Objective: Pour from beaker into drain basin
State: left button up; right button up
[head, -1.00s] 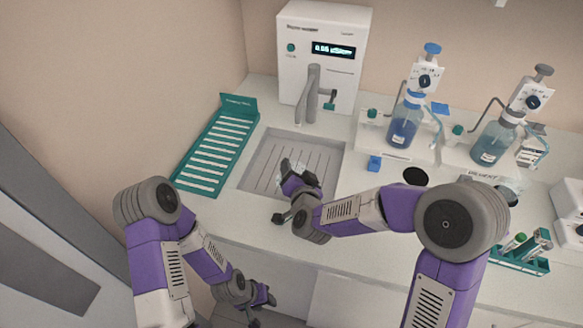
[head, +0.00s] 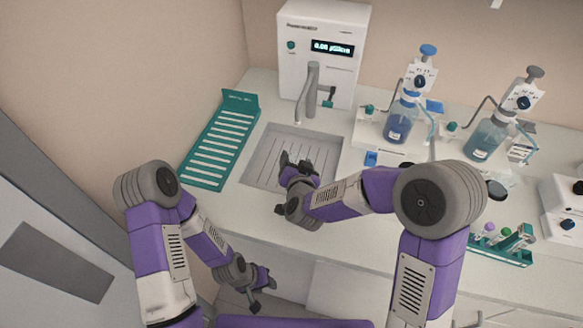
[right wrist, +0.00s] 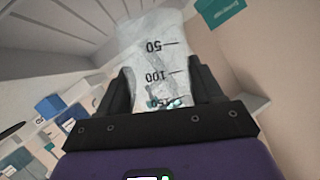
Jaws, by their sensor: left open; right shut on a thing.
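My right gripper (right wrist: 165,100) is shut on the clear beaker (right wrist: 148,50), whose printed marks read upside down in the right wrist view. In the head view the right gripper (head: 297,165) is over the drain basin (head: 262,165), a grey recessed sink with a grooved floor. The beaker is mostly hidden there by the gripper. Its tilt and whether liquid is flowing from it cannot be told. My left gripper (head: 262,285) is open and empty, low in front of the counter.
A faucet (head: 312,90) and white unit with a display (head: 323,50) stand behind the basin. A teal rack (head: 215,150) lies left. Blue-liquid bottles (head: 398,125) and a teal tube rack (head: 505,250) stand right.

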jog(key=shift+a+r+n+h+p, duration=0.25)
jog(key=shift+a+n+h+p, duration=0.9)
jog(key=shift+p, duration=1.65)
jog(key=shift+w+a+f+n+p, duration=0.1)
jog(key=shift+a+n+p, duration=0.25)
jog(key=shift+n+p, duration=0.15)
jog(key=shift+f, duration=0.1)
